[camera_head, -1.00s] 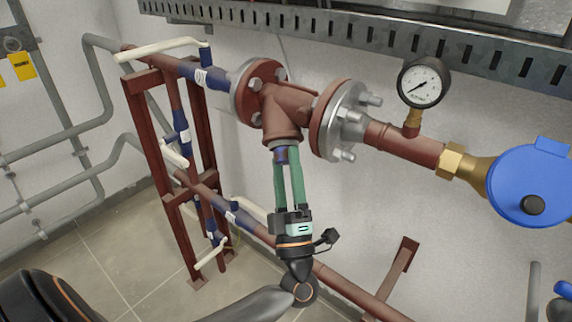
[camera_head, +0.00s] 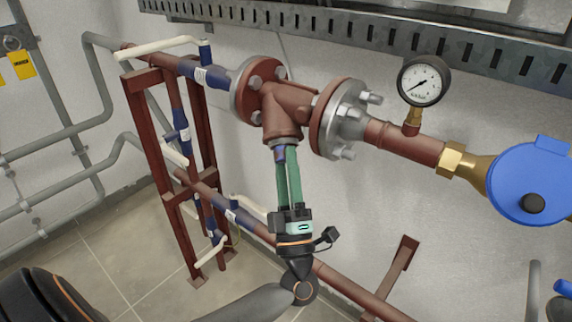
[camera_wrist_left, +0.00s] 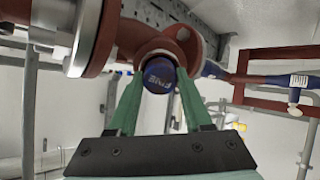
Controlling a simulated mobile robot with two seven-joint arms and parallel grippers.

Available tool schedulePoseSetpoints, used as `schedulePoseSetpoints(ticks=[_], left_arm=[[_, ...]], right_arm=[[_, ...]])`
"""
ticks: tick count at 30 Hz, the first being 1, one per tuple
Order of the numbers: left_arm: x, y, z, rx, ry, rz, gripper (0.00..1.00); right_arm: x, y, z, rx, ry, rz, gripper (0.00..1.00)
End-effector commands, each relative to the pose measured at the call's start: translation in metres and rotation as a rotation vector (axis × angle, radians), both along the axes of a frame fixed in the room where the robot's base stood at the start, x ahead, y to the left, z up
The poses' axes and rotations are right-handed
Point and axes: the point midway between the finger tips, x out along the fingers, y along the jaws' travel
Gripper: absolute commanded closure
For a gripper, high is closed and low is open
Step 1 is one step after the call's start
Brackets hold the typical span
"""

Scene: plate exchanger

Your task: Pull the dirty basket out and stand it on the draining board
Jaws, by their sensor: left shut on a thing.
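The red-brown strainer body (camera_head: 283,112) sits in the upper pipe, its short leg pointing down. It also shows in the left wrist view (camera_wrist_left: 187,42). At the mouth of the leg is a round dark blue end piece (camera_head: 281,153) with white marking, facing me in the left wrist view (camera_wrist_left: 159,75). It seems to be the basket's end; the rest of the basket is hidden inside the leg. My left gripper (camera_head: 287,155) reaches up from below, its green fingers shut on the blue end piece from both sides. My right gripper and the draining board are not in view.
A bolted flange (camera_head: 340,120), a pressure gauge (camera_head: 423,82) and a blue round-faced meter (camera_head: 530,185) lie to the right. A red-brown support frame (camera_head: 160,170) with pale-handled valves stands left. A lower pipe (camera_head: 345,285) passes behind my left gripper.

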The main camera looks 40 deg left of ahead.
Motion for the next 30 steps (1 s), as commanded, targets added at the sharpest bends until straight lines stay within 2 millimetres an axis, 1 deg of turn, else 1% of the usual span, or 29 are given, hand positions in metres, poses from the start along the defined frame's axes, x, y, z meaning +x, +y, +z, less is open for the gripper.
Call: schedulePoseSetpoints(ticks=[8, 30], left_arm=[[-0.001, -0.001, -0.002, 0.000, 0.000, 0.000, 1.00], [-0.024, -0.023, -0.031, -0.001, 0.000, 0.000, 1.00]], right_arm=[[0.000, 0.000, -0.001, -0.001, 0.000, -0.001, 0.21], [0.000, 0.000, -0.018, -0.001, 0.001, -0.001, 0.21]])
